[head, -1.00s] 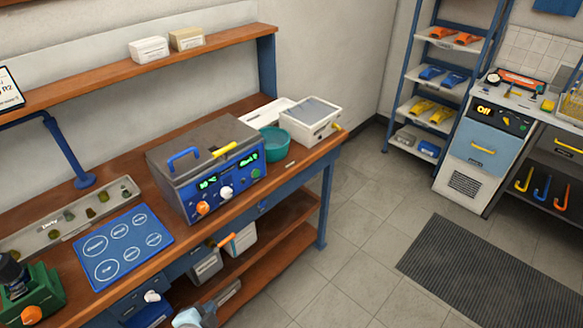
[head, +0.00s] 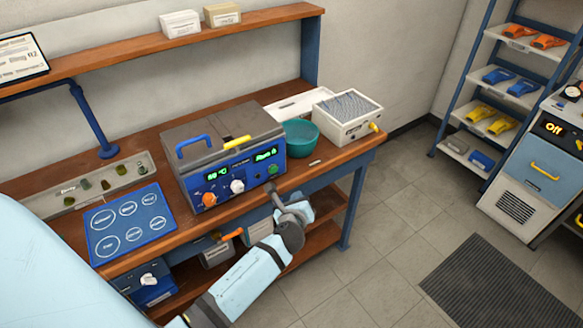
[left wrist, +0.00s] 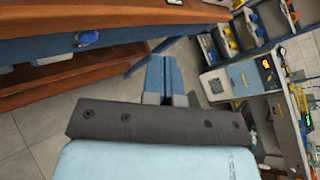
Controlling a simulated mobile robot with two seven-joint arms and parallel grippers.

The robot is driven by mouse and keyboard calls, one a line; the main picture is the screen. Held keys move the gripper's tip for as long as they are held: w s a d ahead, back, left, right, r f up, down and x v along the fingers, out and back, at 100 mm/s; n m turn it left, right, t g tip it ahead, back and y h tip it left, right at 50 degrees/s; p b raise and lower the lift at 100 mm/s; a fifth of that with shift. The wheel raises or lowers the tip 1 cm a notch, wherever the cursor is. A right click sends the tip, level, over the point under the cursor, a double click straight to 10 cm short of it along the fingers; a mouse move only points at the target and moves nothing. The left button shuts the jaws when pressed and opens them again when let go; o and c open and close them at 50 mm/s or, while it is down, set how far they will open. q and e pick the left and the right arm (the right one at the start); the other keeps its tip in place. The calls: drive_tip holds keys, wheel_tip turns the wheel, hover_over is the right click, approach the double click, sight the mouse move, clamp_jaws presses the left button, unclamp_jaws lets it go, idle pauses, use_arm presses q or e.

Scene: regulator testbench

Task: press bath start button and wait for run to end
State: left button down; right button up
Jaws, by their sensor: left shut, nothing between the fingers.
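The bath (head: 204,160), a grey-lidded box with a blue front panel, stands on the wooden bench. Its lid is closed and has a blue handle and a yellow grip. The panel has lit green displays, an orange knob, a white knob and a small green button (head: 273,171) at its right end. The display text is too small to read surely. My left gripper (head: 278,198) is shut and empty, just in front of and below the panel's right end, apart from the button. Its closed fingers also show in the left wrist view (left wrist: 165,62). My right gripper is out of view.
A teal bowl (head: 301,138) and a white box (head: 350,131) stand right of the bath. A blue mat (head: 130,222) and a sample tray (head: 66,204) lie left of it. The bench's front edge and under-shelf are close to my left arm.

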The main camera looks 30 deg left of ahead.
sight(274, 170)
use_arm(q)
drive_tip(key=shift+s+r, duration=0.1)
drive_tip(key=shift+a, duration=0.15)
drive_tip(key=shift+w+a, duration=0.55)
drive_tip(key=shift+a, duration=0.75)
drive_tip(key=shift+w+a, duration=0.6)
drive_tip(key=shift+a, duration=0.75)
drive_tip(key=shift+w+a, duration=0.55)
drive_tip(key=shift+a, duration=0.75)
drive_tip(key=shift+p, duration=0.35)
drive_tip(key=shift+w+a, duration=0.15)
drive_tip(key=shift+a, duration=0.25)
